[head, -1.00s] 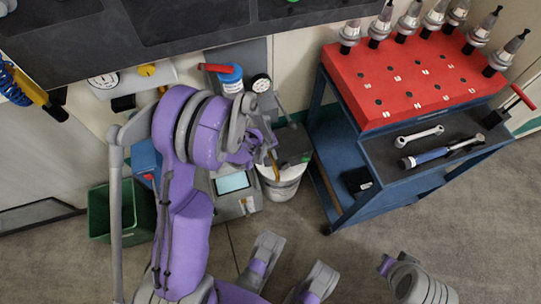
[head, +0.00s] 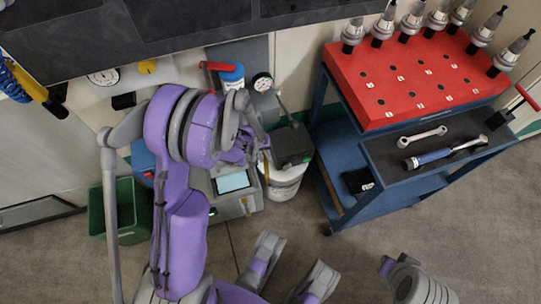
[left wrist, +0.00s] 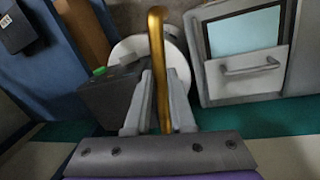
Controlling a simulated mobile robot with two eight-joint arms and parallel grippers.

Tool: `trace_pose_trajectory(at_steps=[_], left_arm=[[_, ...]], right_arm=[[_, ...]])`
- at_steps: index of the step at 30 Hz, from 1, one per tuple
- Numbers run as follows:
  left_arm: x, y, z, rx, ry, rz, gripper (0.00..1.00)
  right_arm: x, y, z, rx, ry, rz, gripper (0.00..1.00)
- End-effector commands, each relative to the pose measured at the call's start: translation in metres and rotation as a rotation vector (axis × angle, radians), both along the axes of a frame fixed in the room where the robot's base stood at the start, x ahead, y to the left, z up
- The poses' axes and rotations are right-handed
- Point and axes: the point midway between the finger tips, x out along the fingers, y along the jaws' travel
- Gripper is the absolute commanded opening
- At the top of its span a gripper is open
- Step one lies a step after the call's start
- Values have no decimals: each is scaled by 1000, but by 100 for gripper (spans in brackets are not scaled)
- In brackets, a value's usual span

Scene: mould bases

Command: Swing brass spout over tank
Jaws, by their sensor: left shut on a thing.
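The brass spout (left wrist: 157,50) is an upright gold tube in the left wrist view. My left gripper (left wrist: 158,95) is shut on it, with a pale finger on each side. In the head view my left gripper (head: 252,150) is partly hidden by my own arm, and a short strip of the spout (head: 266,168) shows in front of a white tub (head: 288,185). The tub also shows behind the spout in the left wrist view (left wrist: 180,60). I cannot tell whether this tub is the tank. My right gripper is not in view.
A dark box (head: 292,145) stands over the tub, close to my left gripper. A unit with a screen (head: 233,182) is left of the tub. A blue cart (head: 340,170) with a red tool rack (head: 420,85) stands to the right. A green bin (head: 110,205) is at left.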

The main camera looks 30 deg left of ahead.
Motion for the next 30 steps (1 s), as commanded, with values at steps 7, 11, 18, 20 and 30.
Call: trace_pose_trajectory(at_steps=[7,11,18,20,30], left_arm=[[-9,15,0,1,0,-145,0],[-9,16,0,2,-1,-157,0],[-9,16,0,2,-1,-155,31],[-9,16,0,1,-1,-155,42],[-9,16,1,1,-1,-154,52]], right_arm=[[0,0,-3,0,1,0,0],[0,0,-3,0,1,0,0],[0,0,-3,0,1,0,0],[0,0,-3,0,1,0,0],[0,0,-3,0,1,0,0]])
